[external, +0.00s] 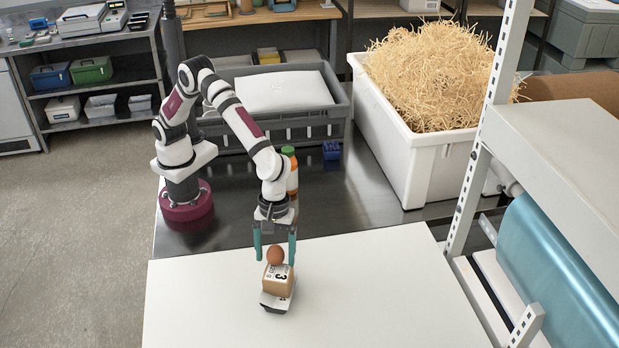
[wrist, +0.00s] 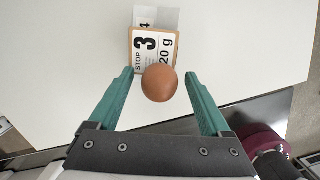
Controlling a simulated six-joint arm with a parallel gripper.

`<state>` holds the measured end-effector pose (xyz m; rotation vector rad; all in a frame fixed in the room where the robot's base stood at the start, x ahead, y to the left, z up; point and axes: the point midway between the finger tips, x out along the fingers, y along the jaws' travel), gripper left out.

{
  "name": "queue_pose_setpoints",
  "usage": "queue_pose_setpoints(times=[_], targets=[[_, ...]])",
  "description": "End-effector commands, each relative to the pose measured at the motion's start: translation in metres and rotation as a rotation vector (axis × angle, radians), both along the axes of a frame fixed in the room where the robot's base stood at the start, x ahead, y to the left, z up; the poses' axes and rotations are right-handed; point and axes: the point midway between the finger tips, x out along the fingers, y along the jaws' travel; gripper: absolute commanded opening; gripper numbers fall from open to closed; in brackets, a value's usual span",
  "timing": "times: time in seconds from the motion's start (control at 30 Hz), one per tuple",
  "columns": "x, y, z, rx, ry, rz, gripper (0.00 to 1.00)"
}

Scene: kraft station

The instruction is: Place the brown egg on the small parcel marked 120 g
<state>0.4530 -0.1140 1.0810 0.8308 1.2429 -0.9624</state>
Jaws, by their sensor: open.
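The brown egg (external: 275,256) sits on top of a small brown parcel (external: 277,281) with a white label. In the wrist view the egg (wrist: 159,83) covers part of the label on the parcel (wrist: 170,50), which reads "STOP 3" and "20 g"; the digits before the 20 are hidden by the egg or cut off. The parcel rests on a flatter white and dark item (external: 274,302). My gripper (external: 275,257) points down with its teal fingers apart on either side of the egg. In the wrist view, gaps show between the egg and both fingers.
The white tabletop (external: 200,300) around the stack is clear. An orange bottle with a green cap (external: 291,175) stands behind my gripper. A white bin of shredded paper (external: 425,165) is at the back right, a grey crate (external: 340,125) at the back, and a metal post (external: 478,150) at right.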

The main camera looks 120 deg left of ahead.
Motion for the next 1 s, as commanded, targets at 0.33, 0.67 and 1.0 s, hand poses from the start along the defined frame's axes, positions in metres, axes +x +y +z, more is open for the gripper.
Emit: queue_pose_setpoints(times=[0.33,0.67,1.0], targets=[[-0.003,0.009,0.071,-0.001,-0.006,0.0,0.82],[-0.007,0.016,0.122,-0.001,-0.001,0.0,0.82],[-0.127,0.08,0.144,0.155,-0.053,-0.914,0.82]])
